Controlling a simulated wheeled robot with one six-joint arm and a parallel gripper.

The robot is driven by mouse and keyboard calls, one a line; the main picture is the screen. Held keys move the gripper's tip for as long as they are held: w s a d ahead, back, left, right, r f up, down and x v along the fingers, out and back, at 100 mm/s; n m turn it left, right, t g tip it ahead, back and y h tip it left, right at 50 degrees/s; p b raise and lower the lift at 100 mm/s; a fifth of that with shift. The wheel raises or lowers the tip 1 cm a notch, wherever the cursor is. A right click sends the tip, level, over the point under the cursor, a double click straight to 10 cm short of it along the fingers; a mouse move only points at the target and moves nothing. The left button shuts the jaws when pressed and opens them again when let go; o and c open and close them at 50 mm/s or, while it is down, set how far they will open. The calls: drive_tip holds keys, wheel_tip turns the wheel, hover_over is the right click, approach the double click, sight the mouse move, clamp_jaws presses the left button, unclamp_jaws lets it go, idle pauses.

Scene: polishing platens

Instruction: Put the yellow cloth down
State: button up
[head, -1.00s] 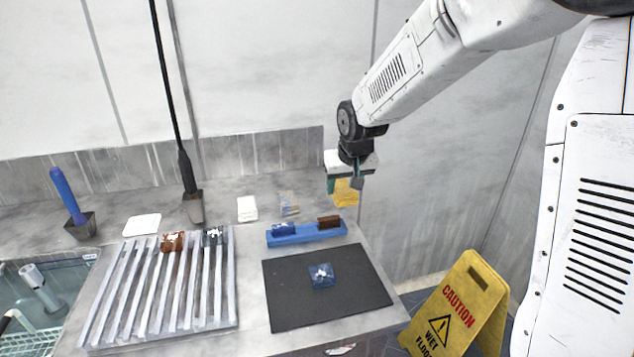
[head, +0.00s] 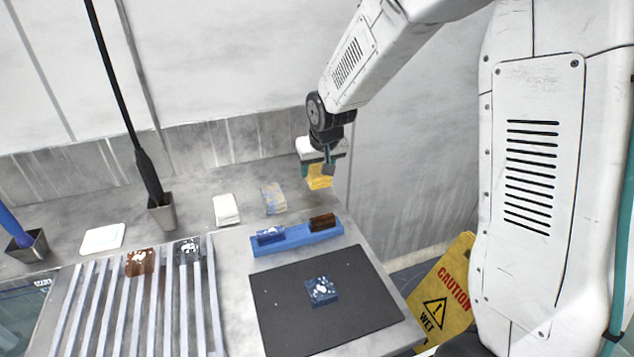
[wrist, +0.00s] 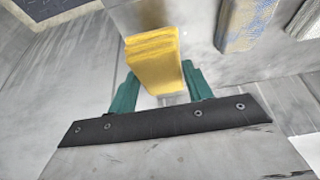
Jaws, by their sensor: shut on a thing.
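The yellow cloth (head: 319,178) is a folded pad held in my gripper (head: 318,166), whose teal fingers are shut on it. In the wrist view the cloth (wrist: 155,62) sits between the two teal fingers of my gripper (wrist: 155,88). In the head view it appears above or beside the back right end of the metal counter (head: 240,238); its exact height is unclear. A stained blue and tan cloth (head: 273,198) lies on the counter left of it, and a white folded cloth (head: 226,209) lies further left.
A blue holder (head: 292,239) with a blue and a brown block stands in front. A black mat (head: 352,318) bears a dark blue block (head: 321,291). A slatted rack (head: 133,315) stands left. A yellow caution sign (head: 440,295) stands on the floor right of the counter.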

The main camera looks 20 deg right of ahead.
drive_tip(key=shift+f, duration=2.25)
drive_tip(key=shift+s+f, duration=0.1)
drive_tip(key=shift+f, duration=0.05)
drive_tip(key=o, duration=0.9)
drive_tip(key=shift+o, duration=0.2)
drive_tip(key=v, duration=1.1)
drive_tip(key=s+d+r+g, duration=0.1)
drive_tip(key=s+r, duration=0.2)
drive_tip(key=s, duration=0.7)
drive_tip(key=s+d+r+g, duration=0.1)
drive_tip(key=s+r, duration=0.2)
drive_tip(key=s, duration=0.8)
drive_tip(key=s+d+r+g, duration=0.1)
drive_tip(key=s+r, duration=0.2)
drive_tip(key=s, duration=0.8)
drive_tip(key=shift+r, duration=0.2)
drive_tip(key=shift+d, duration=0.1)
